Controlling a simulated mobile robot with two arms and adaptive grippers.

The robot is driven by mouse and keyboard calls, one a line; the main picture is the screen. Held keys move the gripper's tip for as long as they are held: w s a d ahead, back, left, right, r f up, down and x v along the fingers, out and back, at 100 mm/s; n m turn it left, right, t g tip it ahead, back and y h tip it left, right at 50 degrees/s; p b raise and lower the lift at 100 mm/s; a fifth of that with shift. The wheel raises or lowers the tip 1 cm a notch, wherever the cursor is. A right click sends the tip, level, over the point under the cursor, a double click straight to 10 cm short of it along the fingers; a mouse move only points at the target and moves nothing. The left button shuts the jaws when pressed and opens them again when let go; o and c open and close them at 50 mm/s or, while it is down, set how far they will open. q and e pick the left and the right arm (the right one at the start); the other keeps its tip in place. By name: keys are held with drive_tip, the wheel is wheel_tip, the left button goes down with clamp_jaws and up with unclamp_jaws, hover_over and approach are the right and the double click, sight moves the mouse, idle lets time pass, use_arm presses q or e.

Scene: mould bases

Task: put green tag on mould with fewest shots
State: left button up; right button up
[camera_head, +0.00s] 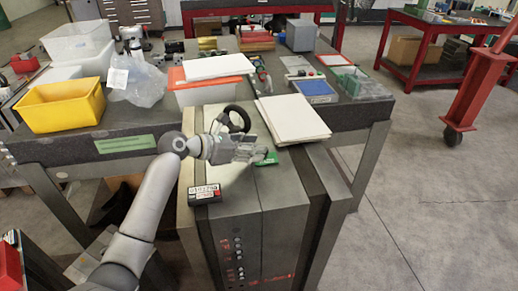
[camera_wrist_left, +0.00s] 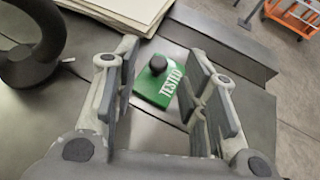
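The green tag (camera_wrist_left: 160,86) reads "TESTED" and has a black knob. My left gripper (camera_wrist_left: 165,100) is open, with one finger on each side of the tag and a gap to the knob. In the head view the tag (camera_head: 267,159) shows partly beside the tips of my left gripper (camera_head: 257,150). A small counter with digits (camera_head: 204,192) sits at the left edge of the grey block's top (camera_head: 232,188); I cannot read its number surely. I cannot tell which thing is a mould. My right gripper is not in view.
A black ring-shaped handle (camera_head: 236,118) and a stack of pale sheets (camera_head: 292,119) are close to the gripper. A yellow bin (camera_head: 62,105) and clear plastic bag (camera_head: 135,80) are on the bench behind. The floor at right (camera_head: 430,200) is clear.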

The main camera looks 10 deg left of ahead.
use_arm(q)
drive_tip(key=b+v, duration=0.1)
drive_tip(key=v, duration=0.8)
drive_tip(key=shift+s+a, duration=0.1)
drive_tip(key=shift+s, duration=0.05)
